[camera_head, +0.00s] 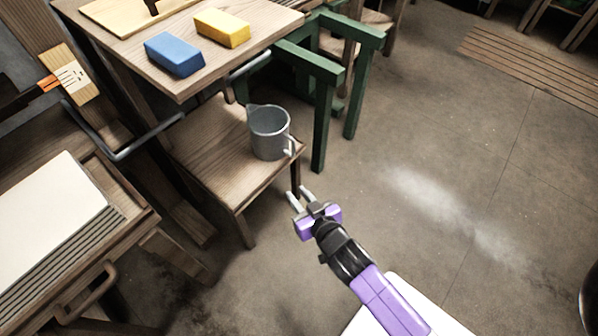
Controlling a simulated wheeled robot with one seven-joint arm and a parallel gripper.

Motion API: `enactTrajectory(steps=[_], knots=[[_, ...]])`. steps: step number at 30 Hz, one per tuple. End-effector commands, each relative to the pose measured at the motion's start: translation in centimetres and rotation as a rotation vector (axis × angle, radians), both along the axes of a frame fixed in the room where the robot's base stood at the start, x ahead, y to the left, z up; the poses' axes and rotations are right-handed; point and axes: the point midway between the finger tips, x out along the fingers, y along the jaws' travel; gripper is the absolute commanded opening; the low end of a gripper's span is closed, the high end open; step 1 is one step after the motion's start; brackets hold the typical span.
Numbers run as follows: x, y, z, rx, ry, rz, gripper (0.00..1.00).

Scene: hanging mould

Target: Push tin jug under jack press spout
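The tin jug (268,134) is a grey metal vessel with a handle on its right side. It stands upright near the right edge of a low wooden stool (213,150). My gripper (300,195) is below and right of the jug in the picture, apart from it. Its two light fingers are spread with nothing seen between them. A grey metal pipe (237,77) comes out by the table edge, its end above the stool and left of the jug; I cannot tell for sure that it is the press spout.
A wooden table (182,86) behind the stool holds a blue block (174,54) and a yellow block (222,27). Green trestles (322,120) stand right of the jug. A bench with a white slab (48,230) is at left. The floor at right is clear.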

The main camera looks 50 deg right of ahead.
Motion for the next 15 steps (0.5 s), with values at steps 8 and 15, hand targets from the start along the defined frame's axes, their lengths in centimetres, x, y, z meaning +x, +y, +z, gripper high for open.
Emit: enactTrajectory(steps=[8,15], knots=[[7.9,-8.5,-4.5,-0.024,0.014,-0.151,0.23],[9.7,-11.0,-5.0,-0.032,0.019,-0.191,0.23]])
